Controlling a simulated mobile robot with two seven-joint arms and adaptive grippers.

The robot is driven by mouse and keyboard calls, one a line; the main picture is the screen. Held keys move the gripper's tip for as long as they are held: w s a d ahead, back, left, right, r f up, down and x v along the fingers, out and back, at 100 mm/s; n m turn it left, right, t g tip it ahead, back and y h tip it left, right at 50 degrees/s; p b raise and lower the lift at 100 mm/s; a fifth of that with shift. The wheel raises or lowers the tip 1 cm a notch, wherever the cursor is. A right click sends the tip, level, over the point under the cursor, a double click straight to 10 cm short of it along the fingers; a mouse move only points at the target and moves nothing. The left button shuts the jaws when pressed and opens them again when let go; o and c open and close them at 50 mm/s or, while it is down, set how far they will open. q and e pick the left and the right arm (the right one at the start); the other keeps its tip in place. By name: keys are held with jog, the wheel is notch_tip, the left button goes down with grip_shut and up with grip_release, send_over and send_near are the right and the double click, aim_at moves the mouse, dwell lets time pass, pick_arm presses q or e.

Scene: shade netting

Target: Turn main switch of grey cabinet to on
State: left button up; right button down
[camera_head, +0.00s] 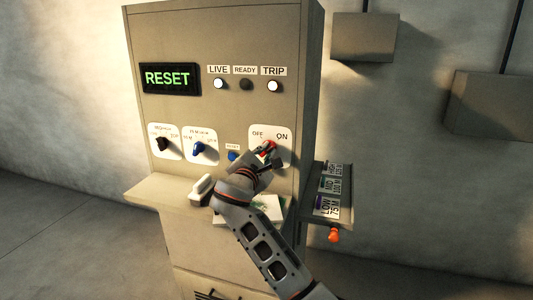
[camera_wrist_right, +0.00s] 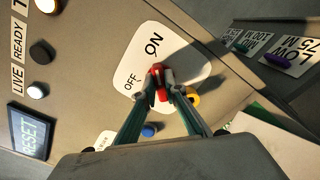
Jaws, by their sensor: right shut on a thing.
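The grey cabinet (camera_head: 215,40) stands upright in front of me. Its main switch is a red knob on a white plate (camera_head: 284,151) marked OFF and ON; the knob (camera_wrist_right: 157,73) shows between my fingers in the right wrist view. My right gripper (camera_head: 267,148) reaches up from the lower right and is shut on the knob. In the right wrist view, the fingertips (camera_wrist_right: 160,82) press on both sides of it. The knob's tip points toward the edge of the plate with the labels; I cannot tell its exact setting. My left gripper is not in view.
A RESET display (camera_head: 169,78), lamps marked LIVE, READY and TRIP (camera_head: 273,86), two other knobs (camera_head: 198,149) and a blue button (camera_head: 233,155) share the panel. A ledge (camera_head: 165,193) juts out below.

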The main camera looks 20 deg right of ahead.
dwell(0.5)
jog(key=c, duration=2.1)
grip_release()
notch_tip(320, 180, up, 10)
jog(key=shift+r, duration=0.1)
